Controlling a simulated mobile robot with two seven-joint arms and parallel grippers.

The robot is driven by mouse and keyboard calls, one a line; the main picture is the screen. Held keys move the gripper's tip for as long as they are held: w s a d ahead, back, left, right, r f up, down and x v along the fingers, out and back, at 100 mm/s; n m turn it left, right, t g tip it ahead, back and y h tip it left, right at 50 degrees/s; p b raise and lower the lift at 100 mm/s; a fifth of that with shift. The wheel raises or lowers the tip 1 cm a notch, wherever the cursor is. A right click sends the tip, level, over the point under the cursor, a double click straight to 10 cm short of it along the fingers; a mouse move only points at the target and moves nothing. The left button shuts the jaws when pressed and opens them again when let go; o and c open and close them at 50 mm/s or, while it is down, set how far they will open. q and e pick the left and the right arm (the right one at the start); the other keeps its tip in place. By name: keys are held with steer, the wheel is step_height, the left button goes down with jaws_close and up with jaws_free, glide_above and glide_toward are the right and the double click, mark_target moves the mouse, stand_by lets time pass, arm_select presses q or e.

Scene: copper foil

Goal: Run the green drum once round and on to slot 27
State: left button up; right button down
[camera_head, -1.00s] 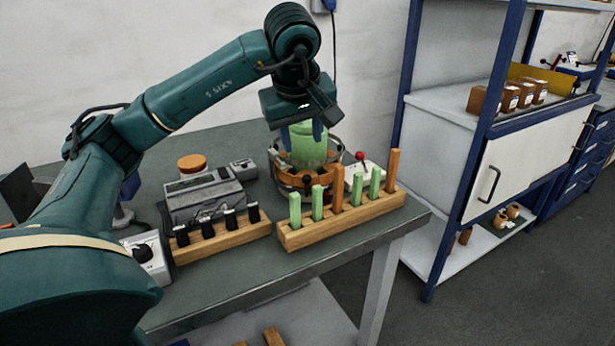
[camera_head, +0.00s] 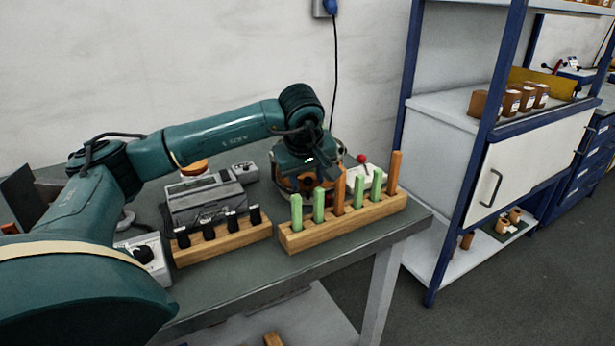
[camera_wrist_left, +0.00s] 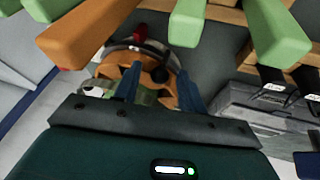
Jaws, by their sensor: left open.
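My left gripper (camera_wrist_left: 160,88) is open, with its two blue fingers pointing down into the round orange-and-metal holder (camera_wrist_left: 150,72) in the left wrist view. A green patch (camera_wrist_left: 147,97), likely part of the green drum, shows between the fingers close to the palm; the rest is hidden. In the head view the gripper body (camera_head: 305,160) sits low over the holder (camera_head: 288,184) and hides the drum and the fingertips. Whether the fingers touch the drum, I cannot tell. Slot numbers are not readable. My right gripper is not in view.
A wooden rack (camera_head: 350,220) with upright green and orange pegs stands just in front of the holder. A rack with black knobs (camera_head: 222,240) and a grey machine (camera_head: 208,198) are to its left. A red-knobbed lever (camera_head: 362,160) is behind right. A shelf unit (camera_head: 450,105) stands right.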

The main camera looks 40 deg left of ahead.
arm_select(q)
jaws_close()
stand_by(0.3)
